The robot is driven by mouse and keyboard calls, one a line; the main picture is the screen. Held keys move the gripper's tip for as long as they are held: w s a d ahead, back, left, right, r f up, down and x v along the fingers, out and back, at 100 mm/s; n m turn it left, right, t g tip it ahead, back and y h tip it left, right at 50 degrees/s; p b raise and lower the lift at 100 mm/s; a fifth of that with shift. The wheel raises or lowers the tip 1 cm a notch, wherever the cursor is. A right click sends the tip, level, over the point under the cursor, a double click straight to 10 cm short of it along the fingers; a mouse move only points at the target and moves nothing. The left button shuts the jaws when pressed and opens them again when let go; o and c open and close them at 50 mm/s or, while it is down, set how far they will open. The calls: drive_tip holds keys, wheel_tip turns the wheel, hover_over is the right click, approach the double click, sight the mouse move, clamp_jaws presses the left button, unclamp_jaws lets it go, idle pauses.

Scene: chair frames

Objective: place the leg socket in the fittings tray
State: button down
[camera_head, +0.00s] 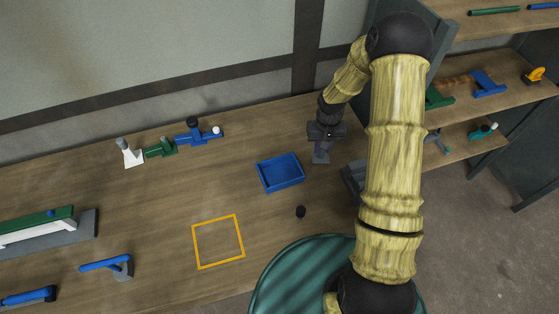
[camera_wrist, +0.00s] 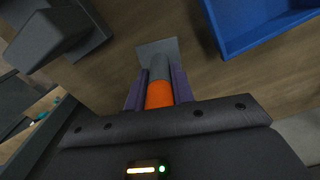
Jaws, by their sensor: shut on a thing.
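The leg socket (camera_wrist: 159,68) is a grey tube with an orange section and a flat grey plate at its far end. My gripper (camera_wrist: 158,90) is shut on it, with a purple finger on each side of the tube. In the head view my gripper (camera_head: 325,137) points down at the back right of the table, and the socket's grey plate (camera_head: 320,158) shows below it. I cannot tell whether the plate touches the table. The fittings tray (camera_head: 263,180) is blue, shallow and looks empty. It lies just left of my gripper; its corner also shows in the wrist view (camera_wrist: 232,43).
White, green and blue fittings (camera_head: 160,148) stand at the back left. A dark grey block (camera_wrist: 50,38) is near my gripper. Shelves (camera_head: 500,60) stand at right.

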drive_tip(key=shift+w, duration=0.15)
drive_tip(key=shift+r, duration=0.1)
drive_tip(key=s+a+r+b, duration=0.2)
drive_tip(key=a+r, duration=0.1)
drive_tip(key=a, duration=0.4)
drive_tip(key=s+a+r+m+b, duration=0.1)
drive_tip(key=s+a+r+b, duration=0.2)
drive_tip(key=a, duration=0.4)
drive_tip(key=shift+s+r, duration=0.25)
drive_tip(key=shift+r, duration=0.35)
drive_tip(key=shift+s, duration=0.1)
wheel_tip(320, 180, down, 6)
drive_tip(key=shift+f, duration=0.15)
